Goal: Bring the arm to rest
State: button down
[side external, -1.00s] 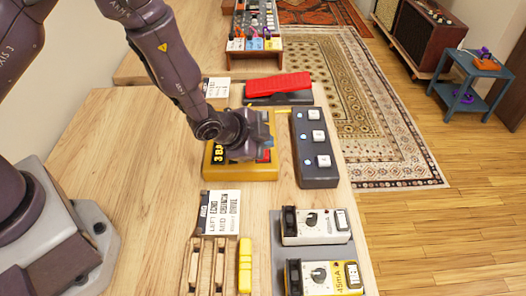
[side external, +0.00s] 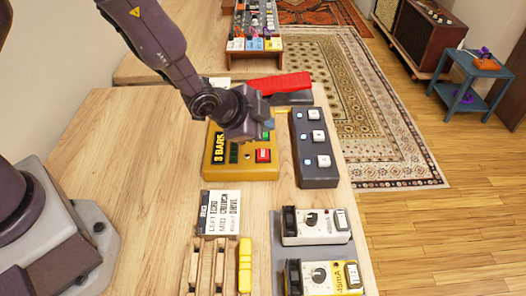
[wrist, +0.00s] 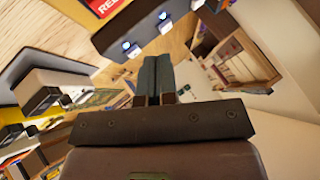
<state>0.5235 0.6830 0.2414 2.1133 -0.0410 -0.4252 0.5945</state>
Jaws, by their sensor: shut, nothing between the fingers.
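My gripper (side external: 267,125) hangs above the right part of the yellow pedal box (side external: 222,174) marked "3 BARS" in the side view. Its fingers (wrist: 154,78) are together and empty in the wrist view. The box shows a red button and a partly seen green one, and the gripper hides some of its far side. The arm is bent over the table and held up, and the gripper looks apart from the pedals below.
A dark switch box (side external: 319,173) with white buttons stands right of the gripper. A red pedal (side external: 277,86) lies behind it. A label card (side external: 220,212), wooden slats, a yellow bar (side external: 245,266) and two meter pedals are nearer. The table's left side (side external: 130,140) is clear.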

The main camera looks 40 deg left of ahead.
jog(key=s+f+g, duration=0.1)
jog(key=s+a+f+n+g, duration=0.1)
jog(key=s, duration=0.1)
jog(key=shift+f+y, duration=0.2)
jog(key=shift+y, duration=0.1)
jog(key=s, duration=0.1)
jog(key=s+r+n+g, duration=0.1)
jog(key=s+a+r+n+g, duration=0.1)
jog(key=shift+s, duration=0.35)
jog(key=s+a+r+n, duration=0.4)
jog(key=s+a+r, duration=0.1)
jog(key=s+r, duration=0.4)
jog(key=s+a+r+n, duration=0.3)
jog(key=s+a+r, duration=0.2)
jog(key=s+r, duration=0.4)
notch_tip(320, 180, up, 6)
jog(key=shift+a+f+n+t+y, duration=0.2)
jog(key=shift+n+t+y, duration=0.1)
jog(key=shift+n+y, duration=0.1)
